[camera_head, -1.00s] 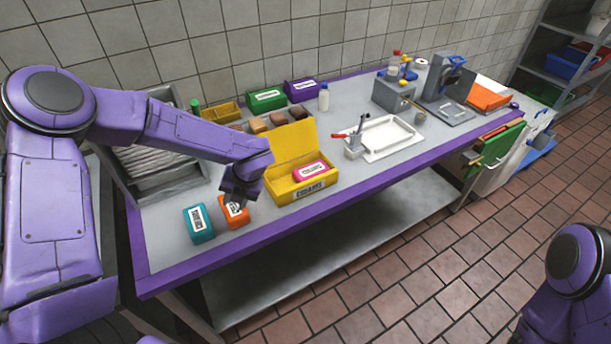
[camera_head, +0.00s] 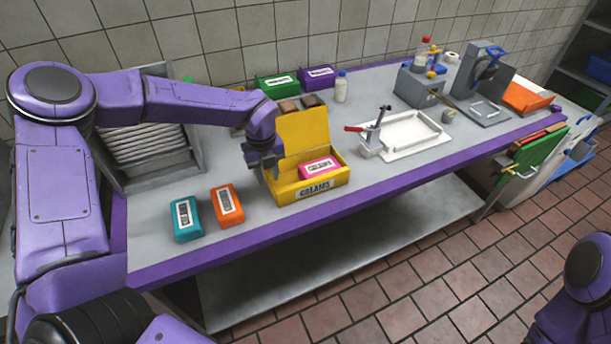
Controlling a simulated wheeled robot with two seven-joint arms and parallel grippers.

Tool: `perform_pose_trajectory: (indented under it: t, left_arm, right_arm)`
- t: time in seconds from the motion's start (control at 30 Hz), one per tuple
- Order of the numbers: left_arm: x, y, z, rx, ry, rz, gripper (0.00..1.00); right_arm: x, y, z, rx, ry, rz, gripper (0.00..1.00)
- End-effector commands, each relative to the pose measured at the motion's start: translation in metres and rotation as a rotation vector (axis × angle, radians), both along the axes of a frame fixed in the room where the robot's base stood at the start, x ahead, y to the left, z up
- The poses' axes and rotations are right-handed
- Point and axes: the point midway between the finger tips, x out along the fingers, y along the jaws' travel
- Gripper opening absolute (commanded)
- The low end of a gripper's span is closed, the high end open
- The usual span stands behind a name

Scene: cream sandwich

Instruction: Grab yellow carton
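The open yellow box (camera_head: 285,197) labelled "CREAMS" stands near the table's front edge with its lid raised. A pink carton (camera_head: 319,169) lies inside it. My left gripper (camera_head: 266,172) points down at the box's left side, close to its left wall; I cannot tell whether they touch. Its fingers are small and dark, so their opening is unclear. Another yellow item (camera_head: 237,131) at the back is mostly hidden behind my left arm. Only a part of my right arm shows at the lower right; its gripper is out of view.
An orange carton (camera_head: 227,205) and a teal carton (camera_head: 187,218) lie left of the box. Green (camera_head: 277,87) and purple (camera_head: 317,77) cartons and a white bottle (camera_head: 341,87) stand behind. A white tray (camera_head: 408,135) with a red-handled press lies to the right.

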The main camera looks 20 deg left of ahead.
Motion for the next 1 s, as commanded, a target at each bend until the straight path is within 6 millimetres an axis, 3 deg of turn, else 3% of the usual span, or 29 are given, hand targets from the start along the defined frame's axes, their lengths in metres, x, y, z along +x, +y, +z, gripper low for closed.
perform_pose_trajectory:
  t: [0.17,0.3,0.53,0.63,1.0]
  left_arm:
    - [0.006,0.004,-0.029,0.005,0.012,-0.001,0.33]
    - [0.007,0.005,-0.051,0.003,0.008,0.002,0.33]
    - [0.006,0.006,-0.054,0.003,0.007,0.004,0.33]
    - [0.006,0.006,-0.054,0.003,0.007,0.003,0.00]
    - [0.006,0.006,-0.053,0.002,0.007,0.003,0.00]
  right_arm:
    - [0.000,0.000,0.024,-0.001,-0.001,0.000,1.00]
    - [0.001,0.000,0.024,0.000,-0.002,0.000,1.00]
    - [0.000,0.000,0.023,0.000,-0.001,0.000,1.00]
    - [0.000,0.000,0.023,-0.001,-0.001,0.000,1.00]
    - [0.000,0.000,0.023,0.000,-0.001,0.000,1.00]
